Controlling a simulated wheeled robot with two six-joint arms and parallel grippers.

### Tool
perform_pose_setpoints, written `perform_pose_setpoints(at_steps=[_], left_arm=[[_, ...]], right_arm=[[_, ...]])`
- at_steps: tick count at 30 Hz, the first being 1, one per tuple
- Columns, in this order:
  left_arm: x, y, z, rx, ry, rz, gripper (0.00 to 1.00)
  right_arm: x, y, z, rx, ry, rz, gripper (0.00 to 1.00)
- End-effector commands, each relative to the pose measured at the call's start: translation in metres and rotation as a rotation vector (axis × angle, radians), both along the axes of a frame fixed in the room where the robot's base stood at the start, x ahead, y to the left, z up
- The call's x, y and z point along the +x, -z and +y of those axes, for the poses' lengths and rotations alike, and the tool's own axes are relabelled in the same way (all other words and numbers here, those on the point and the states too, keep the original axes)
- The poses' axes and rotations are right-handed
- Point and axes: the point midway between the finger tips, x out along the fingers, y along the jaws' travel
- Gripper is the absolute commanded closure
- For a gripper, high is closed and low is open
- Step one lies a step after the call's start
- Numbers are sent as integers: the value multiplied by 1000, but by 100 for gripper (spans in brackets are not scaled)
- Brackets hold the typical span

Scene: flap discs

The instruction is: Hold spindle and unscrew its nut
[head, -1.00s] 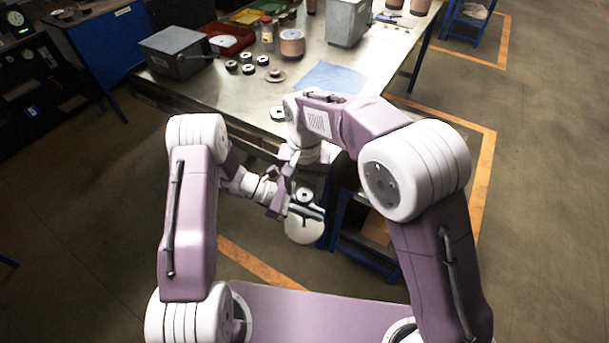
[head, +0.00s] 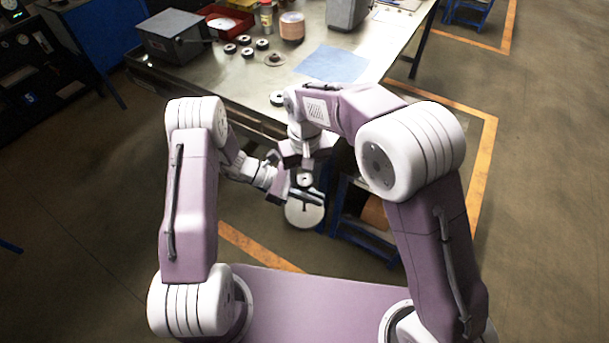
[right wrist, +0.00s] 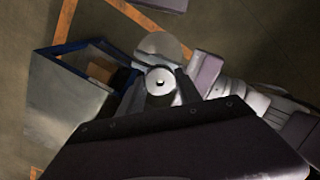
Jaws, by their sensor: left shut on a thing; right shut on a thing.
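My left gripper (head: 294,193) is shut on the spindle, whose shaft is mostly hidden by the fingers. A pale round disc (head: 305,214) shows just below the left fingers; I cannot tell if it is part of the spindle. The small round nut (head: 305,179) sits at the top with a dark centre hole. My right gripper (head: 304,168) comes from above and is shut on the nut. In the right wrist view the nut (right wrist: 160,81) lies between the right fingertips, with the pale disc (right wrist: 164,46) behind and the left gripper (right wrist: 205,72) at the right.
The metal workbench (head: 225,88) stands behind my arms. It carries several dark discs (head: 245,52), a blue cloth (head: 333,64), a grey box (head: 174,35) and a red bin (head: 229,22). A blue-framed stand (head: 366,238) is close to the right of the held spindle.

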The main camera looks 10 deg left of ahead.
Motion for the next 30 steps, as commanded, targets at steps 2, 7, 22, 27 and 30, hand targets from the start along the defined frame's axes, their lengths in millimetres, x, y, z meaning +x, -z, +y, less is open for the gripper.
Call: perform_pose_setpoints(at_steps=[2, 7, 22, 27, 30], left_arm=[[0, -2, 0, -4, 0, -2, 100], [0, -2, 0, -4, 0, -2, 100], [0, -2, 0, -4, 0, -2, 100], [0, -2, 0, -4, 0, -2, 100], [0, -2, 0, -4, 0, -2, 100]], right_arm=[[0, -1, -1, 0, -91, -1, 100], [0, -1, -1, 0, -99, -1, 100], [0, -2, -1, 0, -99, -1, 100], [1, -7, 0, 0, -99, -2, 100], [1, -11, 0, 0, -99, -2, 100]])
